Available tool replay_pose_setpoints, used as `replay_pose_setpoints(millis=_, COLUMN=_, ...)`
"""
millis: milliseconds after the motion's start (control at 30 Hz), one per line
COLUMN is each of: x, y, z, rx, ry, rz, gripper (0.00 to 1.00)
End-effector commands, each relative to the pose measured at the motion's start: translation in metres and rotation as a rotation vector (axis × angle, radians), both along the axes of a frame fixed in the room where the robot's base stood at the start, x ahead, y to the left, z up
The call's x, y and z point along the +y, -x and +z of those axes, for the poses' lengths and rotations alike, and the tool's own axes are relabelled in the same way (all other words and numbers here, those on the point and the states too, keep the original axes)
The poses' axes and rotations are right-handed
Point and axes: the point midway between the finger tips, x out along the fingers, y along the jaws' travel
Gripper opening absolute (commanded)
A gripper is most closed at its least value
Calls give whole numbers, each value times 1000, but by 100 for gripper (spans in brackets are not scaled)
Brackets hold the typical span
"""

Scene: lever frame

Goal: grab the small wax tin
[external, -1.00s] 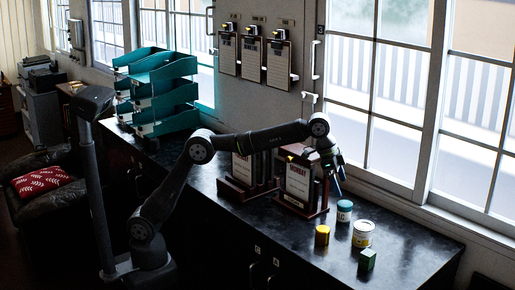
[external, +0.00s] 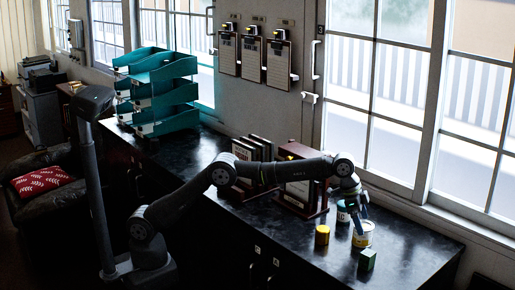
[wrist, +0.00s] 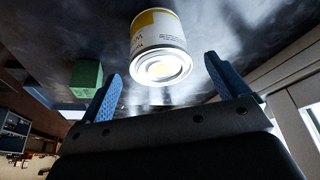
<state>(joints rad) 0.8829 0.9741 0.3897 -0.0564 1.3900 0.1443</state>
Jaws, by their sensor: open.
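In the wrist view the tin (wrist: 160,30) is at the top centre, with dark lettering too small to read surely and a pale round end facing me. My gripper (external: 356,218) is open and empty, pointing down close beside the tin. In the wrist view its blue fingers (wrist: 163,72) are spread apart, and the tin appears ahead, between and beyond the fingertips. I cannot tell the exact gap.
A green block (external: 367,260) stands in front of the tin, left of it in the wrist view (wrist: 87,76). Dark wooden stands (external: 300,197) are behind my arm. The counter's right end is clear.

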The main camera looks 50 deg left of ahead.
Motion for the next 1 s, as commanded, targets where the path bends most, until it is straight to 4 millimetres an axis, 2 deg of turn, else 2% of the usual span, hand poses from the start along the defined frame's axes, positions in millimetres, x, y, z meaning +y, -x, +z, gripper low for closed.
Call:
replay_pose_setpoints(millis=267, x=-5, y=-3, z=-16, rx=1, ry=-1, rz=0, gripper=92)
replay_pose_setpoints(millis=533, x=-15, y=-10, z=-52, rx=0, ry=0, rz=0, gripper=92)
replay_pose_setpoints(millis=767, x=-17, y=-11, z=-56, rx=-1, ry=1, rz=0, gripper=92)
replay_pose_setpoints(millis=800, x=-17, y=-11, z=-56, rx=-1, ry=1, rz=0, gripper=90)
replay_pose_setpoints(millis=867, x=-17, y=-11, z=-56, rx=-1, ry=1, rz=0, gripper=78)
replay_pose_setpoints(millis=1000, x=-17, y=-11, z=-56, rx=-1, ry=1, rz=0, gripper=51)
